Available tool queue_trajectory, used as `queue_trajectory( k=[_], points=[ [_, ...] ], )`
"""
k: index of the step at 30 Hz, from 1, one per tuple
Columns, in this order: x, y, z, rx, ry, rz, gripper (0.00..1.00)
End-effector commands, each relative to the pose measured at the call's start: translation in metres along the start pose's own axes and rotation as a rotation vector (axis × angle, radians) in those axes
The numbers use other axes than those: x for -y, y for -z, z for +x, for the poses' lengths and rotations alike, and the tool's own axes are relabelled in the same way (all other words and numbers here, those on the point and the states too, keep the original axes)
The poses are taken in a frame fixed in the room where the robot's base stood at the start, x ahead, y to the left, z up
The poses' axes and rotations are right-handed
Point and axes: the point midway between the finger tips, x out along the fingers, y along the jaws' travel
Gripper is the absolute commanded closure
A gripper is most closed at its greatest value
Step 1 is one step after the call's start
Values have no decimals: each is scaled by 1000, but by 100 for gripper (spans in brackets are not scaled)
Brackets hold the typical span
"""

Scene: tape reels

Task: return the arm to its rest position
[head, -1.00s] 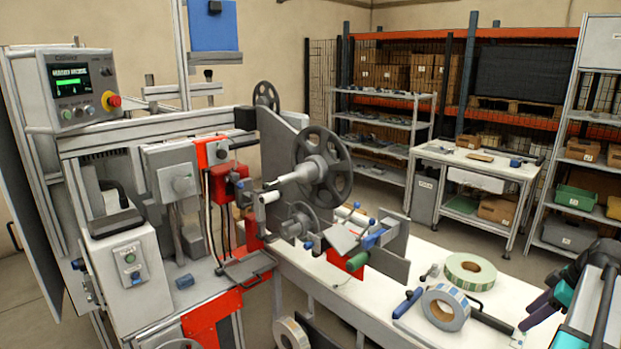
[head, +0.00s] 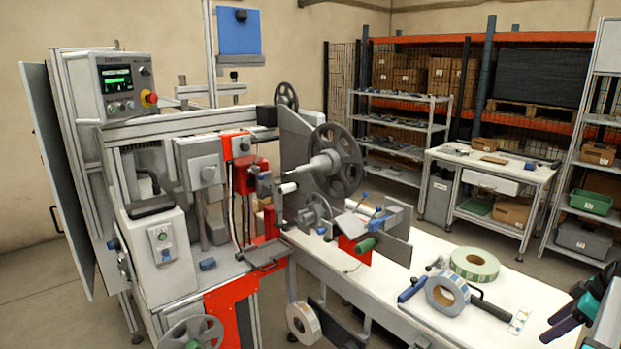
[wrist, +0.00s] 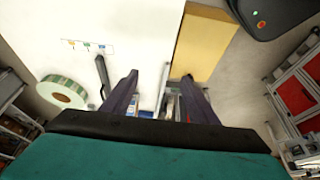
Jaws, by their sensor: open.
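My gripper (head: 552,326) shows at the lower right edge of the head view, with dark purple fingers and a teal body. In the wrist view my gripper (wrist: 159,84) has its two fingers apart with nothing between them. It is above the white table (head: 408,258), near its right end. Two tape reels lie on the table: a green-edged reel (head: 474,264) and a blue-and-white reel (head: 447,294) in front of it. The green-edged reel also shows at the left of the wrist view (wrist: 61,92). Most of my arm is out of view.
A tape machine (head: 160,250) with spoked reels stands at the left. A small card with coloured tabs (head: 518,322) lies near the gripper. A tan box or board (wrist: 204,42) and a black case (wrist: 277,15) appear ahead in the wrist view. Shelves (head: 395,120) stand behind.

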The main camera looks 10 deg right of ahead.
Motion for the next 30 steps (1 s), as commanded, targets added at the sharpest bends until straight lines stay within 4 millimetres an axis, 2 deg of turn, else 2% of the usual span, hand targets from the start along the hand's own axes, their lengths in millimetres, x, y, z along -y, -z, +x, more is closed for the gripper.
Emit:
queue_trajectory(
  k=[8,17,20,23,30],
  points=[
    [4,21,15,0,23,-32,46],
    [17,51,57,1,86,-77,46],
    [26,64,79,3,119,-99,46],
    [43,81,112,8,170,-128,46],
    [100,116,197,37,308,-202,46]
  ],
)
